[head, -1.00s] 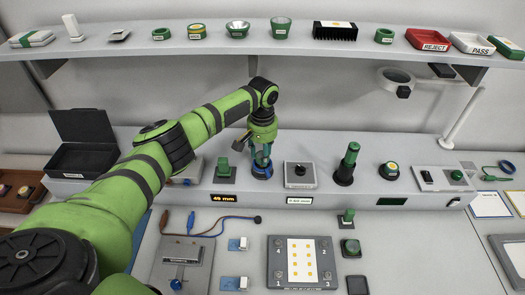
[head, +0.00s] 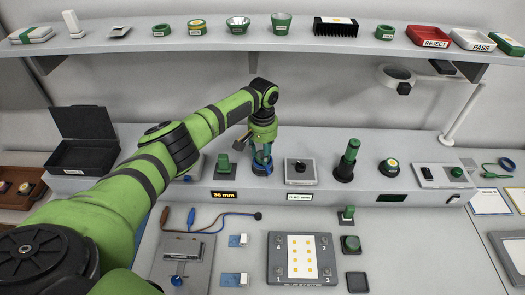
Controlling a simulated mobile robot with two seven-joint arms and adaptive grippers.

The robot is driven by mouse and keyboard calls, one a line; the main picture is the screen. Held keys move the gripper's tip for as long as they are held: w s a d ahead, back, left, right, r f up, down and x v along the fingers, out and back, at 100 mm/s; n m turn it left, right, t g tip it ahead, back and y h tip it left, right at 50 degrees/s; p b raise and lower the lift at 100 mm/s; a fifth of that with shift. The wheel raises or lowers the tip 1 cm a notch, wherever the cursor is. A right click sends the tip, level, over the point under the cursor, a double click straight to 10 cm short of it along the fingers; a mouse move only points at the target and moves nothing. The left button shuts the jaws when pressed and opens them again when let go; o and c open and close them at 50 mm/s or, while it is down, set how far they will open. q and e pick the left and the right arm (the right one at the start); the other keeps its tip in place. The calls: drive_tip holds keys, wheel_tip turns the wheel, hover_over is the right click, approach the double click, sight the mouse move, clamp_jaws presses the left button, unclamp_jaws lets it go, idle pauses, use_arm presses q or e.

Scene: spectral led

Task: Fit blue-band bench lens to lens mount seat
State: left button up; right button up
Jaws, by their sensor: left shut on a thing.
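My left gripper (head: 262,154) points down over the long grey raised ledge at the back of the bench. It is shut on a small blue-banded piece, which looks like the blue-band bench lens (head: 262,169), low at the ledge top. The fingers hide much of it. The lens mount seat cannot be made out apart from the lens and fingers, so I cannot tell whether the lens is seated or just above it. My right gripper is not in view.
A green block on a dark base (head: 223,166) stands close left of the gripper. A display (head: 225,195) on the ledge front reads 36 mm.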

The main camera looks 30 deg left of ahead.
use_arm(q)
drive_tip(key=shift+s+f, duration=0.1)
idle(0.4)
drive_tip(key=shift+s+f, duration=0.1)
idle(0.3)
drive_tip(key=shift+w+r+p, duration=0.25)
drive_tip(key=shift+r+p, duration=0.2)
drive_tip(key=shift+r, duration=0.15)
idle(1.0)
idle(0.5)
drive_tip(key=shift+f+b, duration=0.35)
drive_tip(key=shift+f, duration=0.2)
drive_tip(key=o, duration=1.3)
drive_tip(key=shift+r, duration=0.1)
drive_tip(key=shift+c, duration=0.2)
